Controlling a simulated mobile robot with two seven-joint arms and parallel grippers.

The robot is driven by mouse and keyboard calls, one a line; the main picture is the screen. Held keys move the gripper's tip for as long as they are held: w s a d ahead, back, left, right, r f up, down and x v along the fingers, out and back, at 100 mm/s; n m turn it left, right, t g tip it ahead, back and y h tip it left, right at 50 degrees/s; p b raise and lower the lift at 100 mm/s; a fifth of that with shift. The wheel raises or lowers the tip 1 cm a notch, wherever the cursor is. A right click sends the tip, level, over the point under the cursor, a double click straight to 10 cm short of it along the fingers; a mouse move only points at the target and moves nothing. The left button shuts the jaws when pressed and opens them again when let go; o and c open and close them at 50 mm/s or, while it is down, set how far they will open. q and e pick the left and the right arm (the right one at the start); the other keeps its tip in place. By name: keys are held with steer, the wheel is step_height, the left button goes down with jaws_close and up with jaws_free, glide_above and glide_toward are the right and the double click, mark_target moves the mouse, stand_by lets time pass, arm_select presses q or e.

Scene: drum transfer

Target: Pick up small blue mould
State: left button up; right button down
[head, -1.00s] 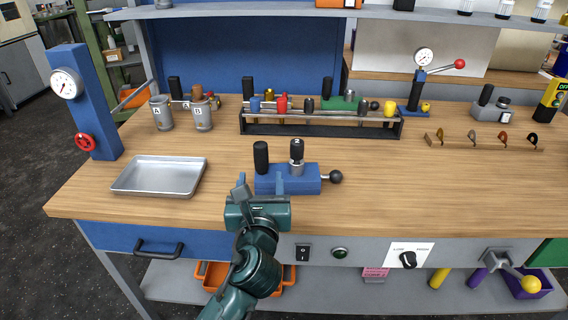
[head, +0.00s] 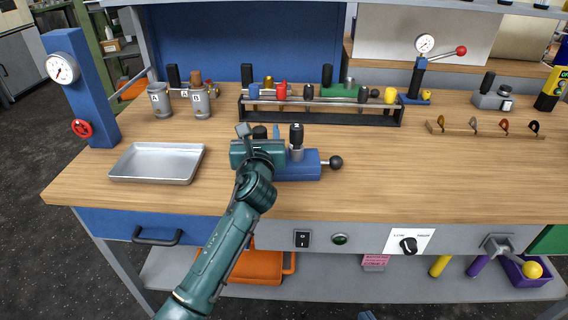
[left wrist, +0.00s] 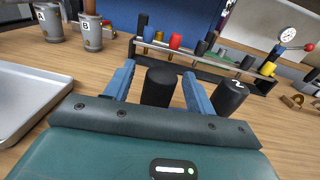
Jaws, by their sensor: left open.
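The small blue mould (head: 312,167) is a blue block on the bench with two black-topped posts and a black ball knob at its right end. My left gripper (head: 260,131) is over the mould's left part. In the left wrist view its blue fingers (left wrist: 158,72) are open, one on each side of the left black post (left wrist: 159,87). I cannot tell whether they touch it. The other post (left wrist: 230,96), marked 2, stands just right of the right finger. My gripper and arm hide the mould's left end in the head view.
A silver tray (head: 158,177) lies to the left. Metal cups A (head: 160,103) and B (head: 200,104) stand behind it. A black rack (head: 320,118) with coloured-handled tools is behind the mould. A gauge press (head: 415,85) stands right of it. The bench right of the mould is clear.

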arm_select(q)
steer(key=shift+w, duration=0.1)
jaws_close()
stand_by(0.6)
stand_by(0.7)
steer(key=shift+r, duration=0.35)
